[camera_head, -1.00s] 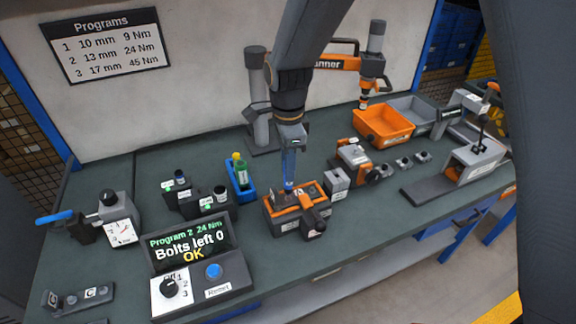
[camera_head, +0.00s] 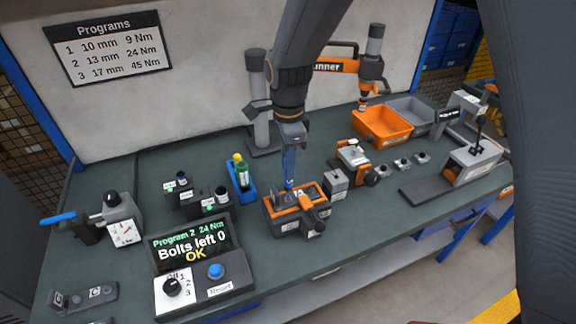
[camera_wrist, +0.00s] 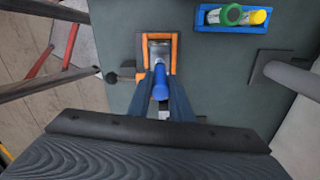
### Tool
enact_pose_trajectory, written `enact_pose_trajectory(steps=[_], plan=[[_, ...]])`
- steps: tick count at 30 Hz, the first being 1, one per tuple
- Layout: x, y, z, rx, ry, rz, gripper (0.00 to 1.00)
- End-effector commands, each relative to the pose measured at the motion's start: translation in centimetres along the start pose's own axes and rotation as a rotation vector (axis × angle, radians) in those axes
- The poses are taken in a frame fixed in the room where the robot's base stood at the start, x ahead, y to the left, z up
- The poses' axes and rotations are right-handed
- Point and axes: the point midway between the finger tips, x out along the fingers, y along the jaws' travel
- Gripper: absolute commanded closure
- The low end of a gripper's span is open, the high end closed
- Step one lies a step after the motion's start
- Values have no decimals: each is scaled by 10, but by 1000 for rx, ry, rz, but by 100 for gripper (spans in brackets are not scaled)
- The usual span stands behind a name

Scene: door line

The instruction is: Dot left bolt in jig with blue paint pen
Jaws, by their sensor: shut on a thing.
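My gripper (camera_head: 289,178) is shut on the blue paint pen, which points down over the jig. In the wrist view the blue pen (camera_wrist: 160,82) stands between my gripper's fingers (camera_wrist: 164,78), seen from above. The orange and grey jig (camera_head: 282,222) sits on the bench below my gripper; its orange frame (camera_wrist: 174,50) also shows in the wrist view. A metal plate lies within the frame. The left bolt is hidden or too small to make out. I cannot tell whether the pen tip touches anything.
A blue pen holder (camera_head: 241,193) with green and yellow pens stands behind and left of the jig. A grey block (camera_head: 336,183) stands close on its right. The control box (camera_head: 200,270), front left, reads "Bolts left 0 OK". An orange bin (camera_head: 382,124) is at the back right.

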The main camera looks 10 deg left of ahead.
Motion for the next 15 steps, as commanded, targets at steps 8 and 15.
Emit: enact_pose_trajectory(steps=[8,15], plan=[[-23,0,0,0,0,0,100],[-39,1,0,0,0,0,100]])
